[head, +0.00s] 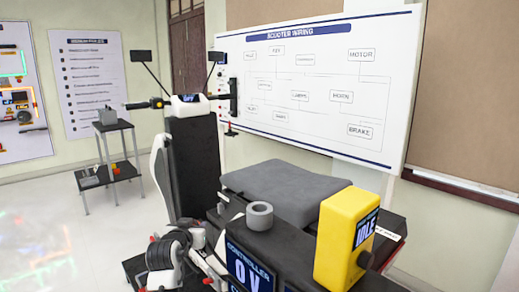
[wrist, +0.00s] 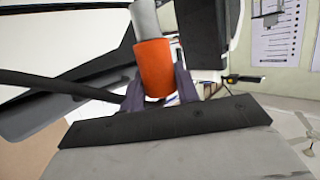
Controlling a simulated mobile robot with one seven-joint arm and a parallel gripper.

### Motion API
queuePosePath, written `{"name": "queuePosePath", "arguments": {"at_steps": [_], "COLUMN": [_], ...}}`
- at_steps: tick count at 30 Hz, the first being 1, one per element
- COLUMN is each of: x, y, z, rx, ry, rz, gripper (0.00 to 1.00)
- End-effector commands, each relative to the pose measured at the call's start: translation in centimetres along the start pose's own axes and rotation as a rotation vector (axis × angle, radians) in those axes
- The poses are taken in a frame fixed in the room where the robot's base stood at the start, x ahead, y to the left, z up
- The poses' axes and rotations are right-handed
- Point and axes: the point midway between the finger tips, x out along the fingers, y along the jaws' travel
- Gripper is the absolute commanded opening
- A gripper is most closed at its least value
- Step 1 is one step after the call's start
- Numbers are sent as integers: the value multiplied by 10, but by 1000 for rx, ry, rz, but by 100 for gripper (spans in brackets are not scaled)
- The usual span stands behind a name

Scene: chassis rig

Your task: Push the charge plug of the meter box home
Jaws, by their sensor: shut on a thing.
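In the wrist view, my gripper (wrist: 158,92) is shut on an orange cylindrical piece (wrist: 153,68), with one dark finger on each side. A light grey cylinder (wrist: 145,20) continues from the orange piece's far end. A black cable (wrist: 60,86) runs left from near the fingers. I cannot tell whether the orange piece is the charge plug, or how deep it sits in anything. In the head view, the yellow meter box (head: 345,238) reads IDLE and has a dark round part (head: 365,259) on its right face. My gripper's fingertips are not clear there.
A blue-fronted controller (head: 248,270) reading 0 V stands left of the meter box. A grey ring (head: 260,216) and a grey seat pad (head: 283,188) lie behind. The scooter's handlebar display (head: 188,105) rises at the back. A small shelf (head: 108,165) stands far left, with open floor around it.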

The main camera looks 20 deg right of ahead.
Motion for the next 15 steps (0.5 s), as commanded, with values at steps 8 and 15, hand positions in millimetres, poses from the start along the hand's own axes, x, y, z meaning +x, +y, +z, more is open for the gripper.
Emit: {"name": "queuePosePath", "arguments": {"at_steps": [8,15], "x": [-74,-165], "y": [58,127], "z": [-147,-232], "rx": [94,168], "ry": [7,5], "rz": [268,512], "gripper": [4,4]}}
